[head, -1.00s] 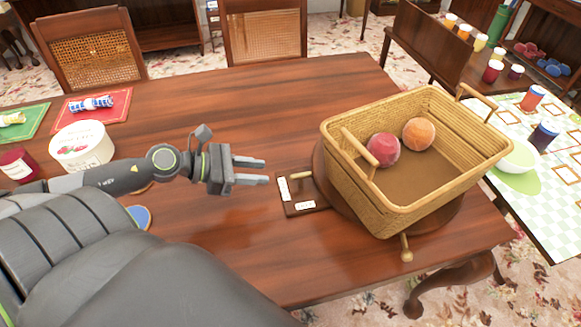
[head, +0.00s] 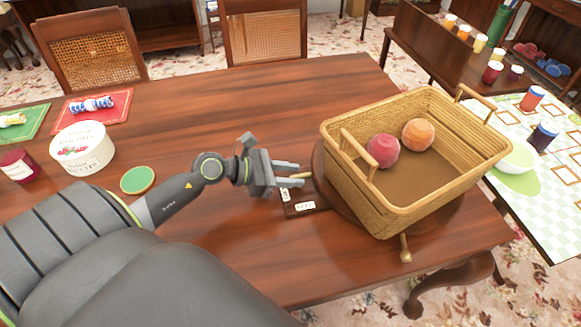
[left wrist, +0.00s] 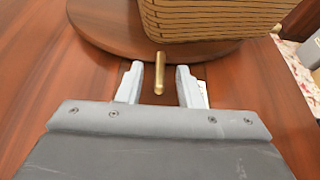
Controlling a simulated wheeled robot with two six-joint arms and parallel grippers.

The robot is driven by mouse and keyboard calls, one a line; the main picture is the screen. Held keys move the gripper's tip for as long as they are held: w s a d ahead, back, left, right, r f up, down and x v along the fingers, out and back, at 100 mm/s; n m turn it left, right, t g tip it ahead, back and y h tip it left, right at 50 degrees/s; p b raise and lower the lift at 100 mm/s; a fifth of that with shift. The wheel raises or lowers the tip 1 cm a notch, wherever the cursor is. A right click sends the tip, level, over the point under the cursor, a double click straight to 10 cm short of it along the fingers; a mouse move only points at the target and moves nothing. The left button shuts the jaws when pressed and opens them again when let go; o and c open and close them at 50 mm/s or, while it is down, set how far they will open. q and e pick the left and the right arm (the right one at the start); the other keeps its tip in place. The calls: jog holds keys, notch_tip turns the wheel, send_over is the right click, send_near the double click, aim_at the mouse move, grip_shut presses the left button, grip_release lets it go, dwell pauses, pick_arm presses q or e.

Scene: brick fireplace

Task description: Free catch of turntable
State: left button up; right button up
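The turntable (head: 318,165) is a round dark wooden disc on the table, under a wicker basket (head: 365,207). A brass peg (head: 301,175) sticks out at its left, beside a dark plate (head: 308,200) with white labels. My left gripper (head: 300,174) is open at this peg. In the left wrist view the peg (left wrist: 159,75) lies between the open fingers (left wrist: 159,68), with a gap on each side. The turntable's rim (left wrist: 100,32) shows ahead. A second brass knob (head: 405,250) sticks out at the front. My right gripper is not in view.
A red ball (head: 383,150) and an orange ball (head: 418,135) lie in the basket. A white tub (head: 85,150), a dark red jar (head: 18,165) and a green-topped disc (head: 138,180) stand at the left. The table's back middle is clear.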

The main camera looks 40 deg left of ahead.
pick_arm(q)
jog(key=shift+c, duration=0.4)
grip_shut()
